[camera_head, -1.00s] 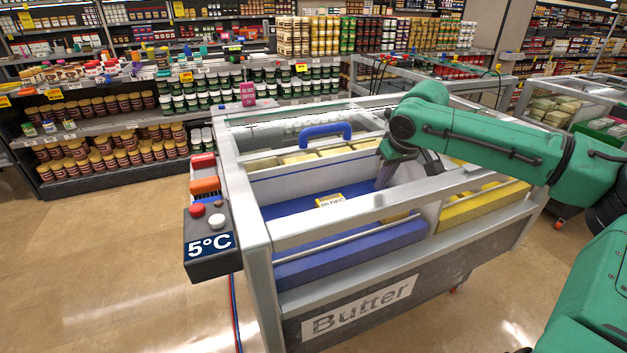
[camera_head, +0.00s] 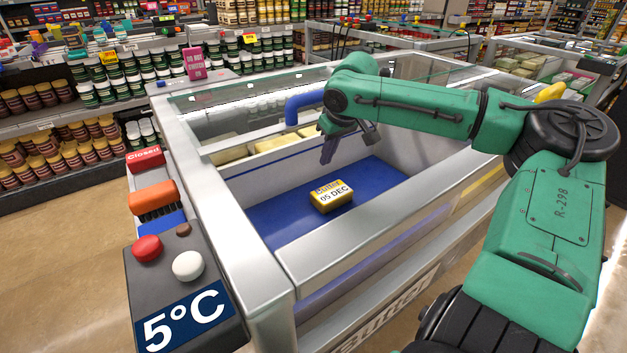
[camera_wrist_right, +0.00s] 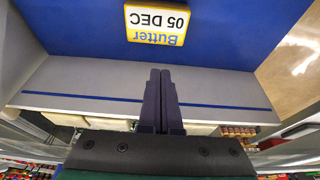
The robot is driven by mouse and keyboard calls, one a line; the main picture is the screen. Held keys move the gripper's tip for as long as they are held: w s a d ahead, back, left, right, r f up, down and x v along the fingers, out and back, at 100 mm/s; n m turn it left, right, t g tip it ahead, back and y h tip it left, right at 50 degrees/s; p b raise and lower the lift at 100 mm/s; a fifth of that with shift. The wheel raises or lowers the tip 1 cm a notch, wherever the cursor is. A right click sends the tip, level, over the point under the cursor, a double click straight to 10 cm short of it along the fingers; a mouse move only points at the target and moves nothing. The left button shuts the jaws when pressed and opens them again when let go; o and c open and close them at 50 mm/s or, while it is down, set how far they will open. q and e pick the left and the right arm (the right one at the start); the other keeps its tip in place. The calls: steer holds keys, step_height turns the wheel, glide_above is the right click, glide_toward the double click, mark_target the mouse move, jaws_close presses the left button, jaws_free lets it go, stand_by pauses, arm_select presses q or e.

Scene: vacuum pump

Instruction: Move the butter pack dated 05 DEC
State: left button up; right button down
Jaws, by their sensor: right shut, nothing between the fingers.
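The butter pack dated 05 DEC (camera_head: 332,196) is a small yellow block with a white label. It lies on the blue floor (camera_head: 275,219) of the chest's front compartment. It also shows upside down near the top of the right wrist view (camera_wrist_right: 157,24). My right gripper (camera_head: 326,160) is above the compartment, just behind the pack and apart from it. In the right wrist view its two dark fingers (camera_wrist_right: 160,78) are together with nothing between them. My left gripper is not in view.
A metal rail (camera_head: 375,225) runs along the chest's front. A control box (camera_head: 185,285) reading 5°C and a "Closed" sign (camera_head: 145,158) sit at the left.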

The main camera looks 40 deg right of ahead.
mark_target(332, 196)
steer(key=b+x, duration=0.1)
steer(key=x, duration=0.8)
steer(key=shift+s, duration=0.15)
